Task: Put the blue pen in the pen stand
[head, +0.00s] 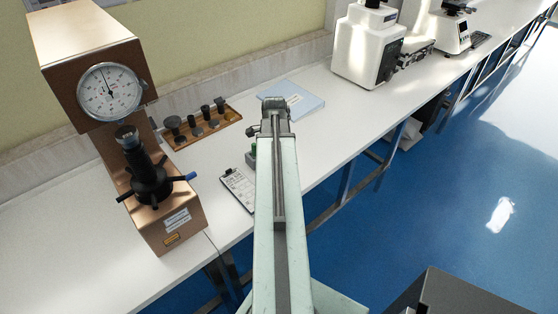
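No blue pen can be clearly made out. A short blue-ended piece (186,177) sticks out to the right of the black spindle on the copper-coloured hardness tester; I cannot tell whether it is a handle tip or a pen. A small grey and green item (252,150) on the bench shows just left of my arm, mostly hidden by it; I cannot tell whether it is the pen stand. My pale green arm reaches forward over the bench, and its far joint is in view. My gripper's fingers do not show; the arm hides whatever lies beneath it.
The hardness tester (184,222) with its round dial stands on the white bench at left. A wooden tray (230,113) holds several dark anvils. A clipboard (238,187) lies near the front edge, a pale blue folder (303,103) farther back. White machines (362,50) stand at the back right.

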